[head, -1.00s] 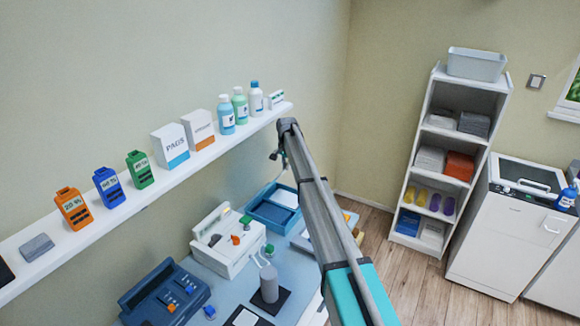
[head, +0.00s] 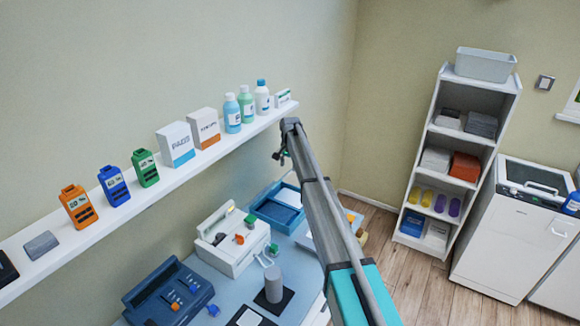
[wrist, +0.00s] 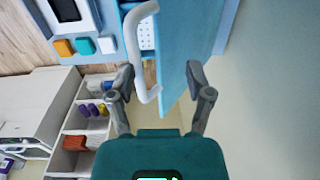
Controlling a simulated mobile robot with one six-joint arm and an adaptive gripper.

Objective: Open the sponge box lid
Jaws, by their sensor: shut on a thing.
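The blue sponge box (head: 262,212) stands at the far end of the blue table, below the wall shelf. My gripper (head: 282,156) is above it in the head view, small and partly merged with the arm. In the wrist view a blue panel, which looks like the box's lid (wrist: 184,75), stands steeply tilted, with a white bar handle (wrist: 132,45) on its left side. My gripper (wrist: 161,74) has one finger on each side of the lid and handle and is shut on them. The exact contact is hard to see.
A wall shelf (head: 150,190) with bottles and boxes runs close behind my arm. A white device (head: 228,250) and a dark blue device (head: 170,290) stand on the table (head: 225,300). A white shelf unit (head: 432,160) stands at right, with open floor (head: 375,220) before it.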

